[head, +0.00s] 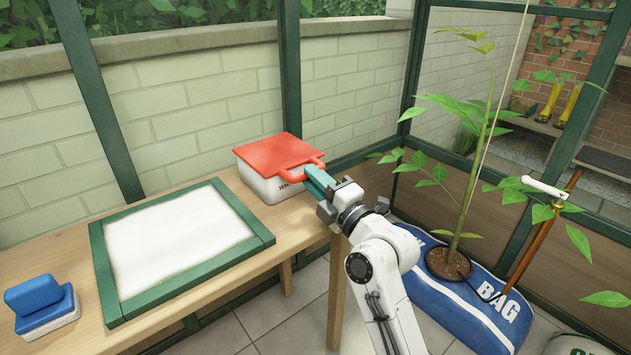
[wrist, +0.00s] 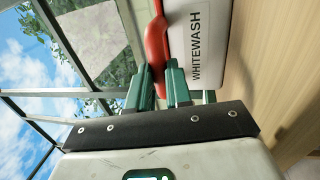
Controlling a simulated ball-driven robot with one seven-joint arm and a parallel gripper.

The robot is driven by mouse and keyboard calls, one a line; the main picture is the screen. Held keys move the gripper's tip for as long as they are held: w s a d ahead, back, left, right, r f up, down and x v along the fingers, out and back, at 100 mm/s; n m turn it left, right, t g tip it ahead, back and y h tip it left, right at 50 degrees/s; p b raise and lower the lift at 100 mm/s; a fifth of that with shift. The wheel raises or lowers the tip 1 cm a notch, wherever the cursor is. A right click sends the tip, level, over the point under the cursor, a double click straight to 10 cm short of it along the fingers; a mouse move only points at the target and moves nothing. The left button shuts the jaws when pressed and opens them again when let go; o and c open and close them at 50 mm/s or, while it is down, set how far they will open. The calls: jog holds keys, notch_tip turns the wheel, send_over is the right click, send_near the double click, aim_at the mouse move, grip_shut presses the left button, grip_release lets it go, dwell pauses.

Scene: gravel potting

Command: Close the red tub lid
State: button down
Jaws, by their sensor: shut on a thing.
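The white tub (head: 266,186) stands at the right end of the wooden table, and its label reads WHITEWASH in the wrist view (wrist: 208,45). Its red lid (head: 277,152) lies over the top; I cannot tell whether it is fully seated. A red loop handle (head: 292,176) sticks out at the lid's near right side. My gripper (head: 312,176) reaches in from the right with its green fingers shut on this handle. In the wrist view, the red handle (wrist: 156,42) runs between the two green fingers (wrist: 160,88), beside the tub's wall.
A green-framed white panel (head: 262,239) lies on the table (head: 70,231) left of the tub. A blue-and-white block (head: 42,305) sits at the far left. Green window posts rise behind the tub.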

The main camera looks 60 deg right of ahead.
jog(key=shift+w+a+f, duration=0.1)
jog(key=shift+f, duration=0.2)
jog(key=c, duration=1.2)
grip_release()
jog(key=shift+c, duration=0.2)
jog(key=shift+o, duration=1)
jog(key=shift+r, duration=0.1)
jog(key=v, duration=1.1)
